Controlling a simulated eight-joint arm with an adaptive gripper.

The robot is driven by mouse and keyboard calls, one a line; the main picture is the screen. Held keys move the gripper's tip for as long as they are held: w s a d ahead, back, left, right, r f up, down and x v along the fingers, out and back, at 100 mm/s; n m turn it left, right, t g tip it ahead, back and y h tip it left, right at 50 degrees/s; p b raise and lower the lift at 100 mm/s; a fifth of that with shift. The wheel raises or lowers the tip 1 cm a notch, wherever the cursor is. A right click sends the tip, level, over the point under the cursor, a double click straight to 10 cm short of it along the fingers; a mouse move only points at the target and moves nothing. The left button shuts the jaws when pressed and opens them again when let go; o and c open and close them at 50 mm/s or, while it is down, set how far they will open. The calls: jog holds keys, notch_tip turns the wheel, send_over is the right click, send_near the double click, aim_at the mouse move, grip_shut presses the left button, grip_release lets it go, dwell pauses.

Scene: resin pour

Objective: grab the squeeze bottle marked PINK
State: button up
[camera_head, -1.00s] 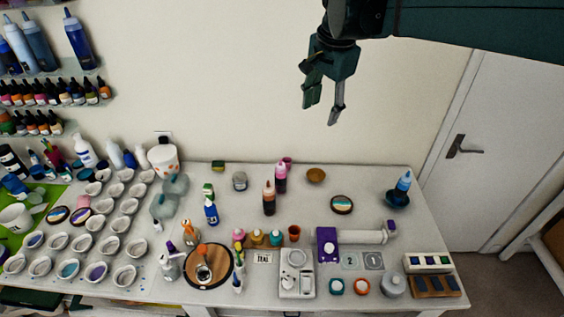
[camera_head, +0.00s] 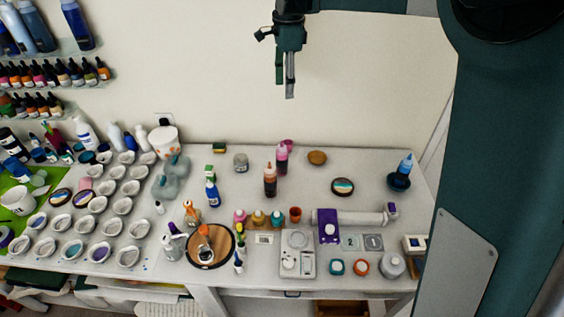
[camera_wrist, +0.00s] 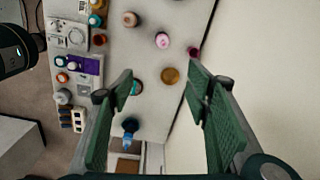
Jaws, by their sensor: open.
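A squeeze bottle with pink contents (camera_head: 282,158) stands upright near the back middle of the table in the head view; any marking on it is too small to read. In the wrist view the pink bottle (camera_wrist: 163,41) shows from above, beyond the fingertips. My gripper (camera_head: 289,90) hangs high in front of the wall, above the table's back edge and well apart from the bottle. In the wrist view my gripper (camera_wrist: 160,78) has its two green fingers spread with nothing between them.
A brown-orange bottle (camera_head: 270,182) stands just in front of the pink one. A small magenta cup (camera_head: 288,144) is close behind it, and a wooden bowl (camera_head: 317,157) is to its right. Several white cups fill the left side.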

aim_at(282, 152)
jog(key=shift+m, duration=0.4)
jog(key=f, duration=0.9)
jog(key=w+a+f, duration=0.1)
jog(key=f, duration=1.9)
jog(key=shift+w+a+f, duration=0.25)
jog(key=shift+w+a, duration=0.05)
jog(key=shift+a, duration=0.05)
jog(key=shift+f, duration=0.1)
jog(key=shift+f, duration=1.15)
jog(key=shift+f, duration=0.1)
jog(key=shift+f+p, duration=0.3)
jog(key=shift+f, duration=2.25)
jog(key=shift+s, duration=0.1)
